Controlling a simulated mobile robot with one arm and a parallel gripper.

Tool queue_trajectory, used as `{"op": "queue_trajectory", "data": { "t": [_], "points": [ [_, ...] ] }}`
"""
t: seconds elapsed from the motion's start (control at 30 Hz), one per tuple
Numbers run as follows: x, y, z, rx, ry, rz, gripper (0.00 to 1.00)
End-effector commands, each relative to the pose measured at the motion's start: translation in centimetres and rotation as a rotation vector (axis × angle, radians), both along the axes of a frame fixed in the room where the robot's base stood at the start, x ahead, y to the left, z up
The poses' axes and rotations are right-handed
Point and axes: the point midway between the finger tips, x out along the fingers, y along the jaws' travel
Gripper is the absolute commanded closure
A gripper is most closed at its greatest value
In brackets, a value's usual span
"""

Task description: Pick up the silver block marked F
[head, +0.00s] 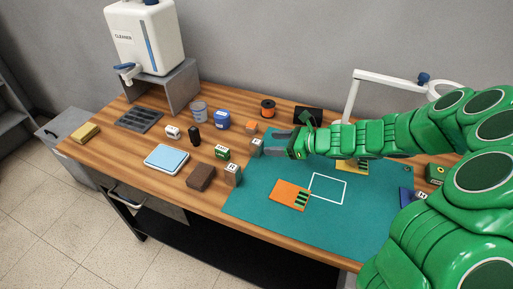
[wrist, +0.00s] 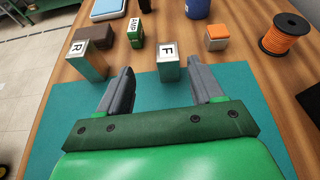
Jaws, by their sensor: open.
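The silver block marked F (wrist: 169,66) stands upright at the far edge of the teal mat in the wrist view, its white F label on top. In the head view the same block (head: 256,148) sits just left of my gripper (head: 276,143). My gripper (wrist: 160,65) is open, with one grey finger on each side of the block in the wrist view. I cannot tell how far the fingertips are above the table. Nothing is held.
A similar block marked R (wrist: 88,60), a green AMP block (wrist: 136,33) and a brown block (wrist: 96,37) stand to the left. An orange-topped block (wrist: 216,38) and an orange spool (wrist: 286,35) are to the right. The teal mat (head: 345,222) has free room near the front.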

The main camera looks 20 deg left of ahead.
Motion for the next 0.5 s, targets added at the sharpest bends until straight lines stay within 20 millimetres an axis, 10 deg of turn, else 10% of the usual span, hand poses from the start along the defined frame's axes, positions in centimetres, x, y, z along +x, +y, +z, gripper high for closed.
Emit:
{"op": "queue_trajectory", "data": {
  "t": [0.5],
  "points": [
    [1.0,1.8,-2.5,0.002,0.060,-0.051,0.34]
  ]
}}
